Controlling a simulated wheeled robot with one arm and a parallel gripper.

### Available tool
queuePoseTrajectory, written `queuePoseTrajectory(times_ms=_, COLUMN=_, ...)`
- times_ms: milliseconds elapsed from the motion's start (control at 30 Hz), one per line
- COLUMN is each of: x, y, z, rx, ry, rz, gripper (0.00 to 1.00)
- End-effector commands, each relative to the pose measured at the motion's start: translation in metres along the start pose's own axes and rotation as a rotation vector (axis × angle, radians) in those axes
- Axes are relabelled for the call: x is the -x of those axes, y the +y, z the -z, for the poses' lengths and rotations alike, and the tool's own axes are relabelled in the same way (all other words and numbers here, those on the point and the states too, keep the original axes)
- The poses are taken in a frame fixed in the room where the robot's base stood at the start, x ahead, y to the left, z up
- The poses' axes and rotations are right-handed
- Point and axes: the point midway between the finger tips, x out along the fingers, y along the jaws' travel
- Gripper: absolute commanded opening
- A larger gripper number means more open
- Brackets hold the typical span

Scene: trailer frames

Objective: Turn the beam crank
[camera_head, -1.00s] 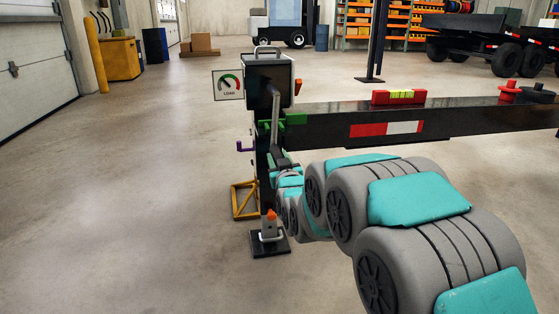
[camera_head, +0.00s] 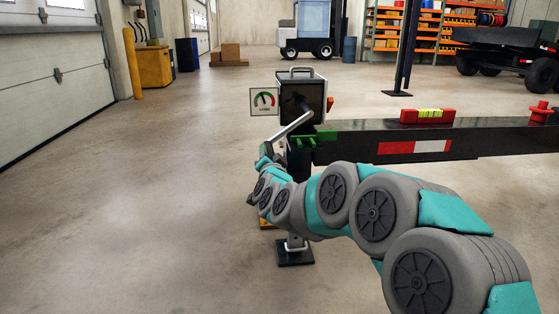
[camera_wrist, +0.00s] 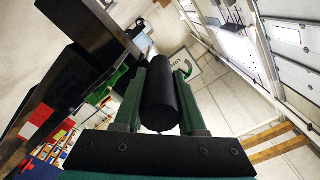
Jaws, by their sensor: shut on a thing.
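The beam crank's grey arm (camera_head: 289,133) slants down and left from the dark box (camera_head: 302,98) at the end of the beam (camera_head: 362,138). My gripper (camera_head: 266,160) is at the crank's lower left end, partly hidden by my own arm. In the wrist view, my gripper's green fingers (camera_wrist: 162,78) are shut on the black cylindrical crank handle (camera_wrist: 161,100), one finger on each side. A load gauge (camera_head: 264,101) with a coloured dial stands left of the box.
A red and yellow level (camera_head: 427,116) and a red knob (camera_head: 540,112) sit on the beam. A support foot (camera_head: 295,252) stands on the floor below the beam end. The floor to the left is clear.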

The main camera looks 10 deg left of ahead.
Motion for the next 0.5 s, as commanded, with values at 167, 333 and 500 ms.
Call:
queuePoseTrajectory(times_ms=167, x=0.001, y=-0.030, z=0.009, rx=-0.167, ry=0.000, rz=0.005, gripper=0.00)
queuePoseTrajectory(times_ms=333, x=0.000, y=-0.052, z=0.021, rx=-0.313, ry=0.004, rz=0.007, gripper=0.00)
queuePoseTrajectory(times_ms=500, x=0.001, y=-0.067, z=0.032, rx=-0.435, ry=0.005, rz=0.006, gripper=0.00)
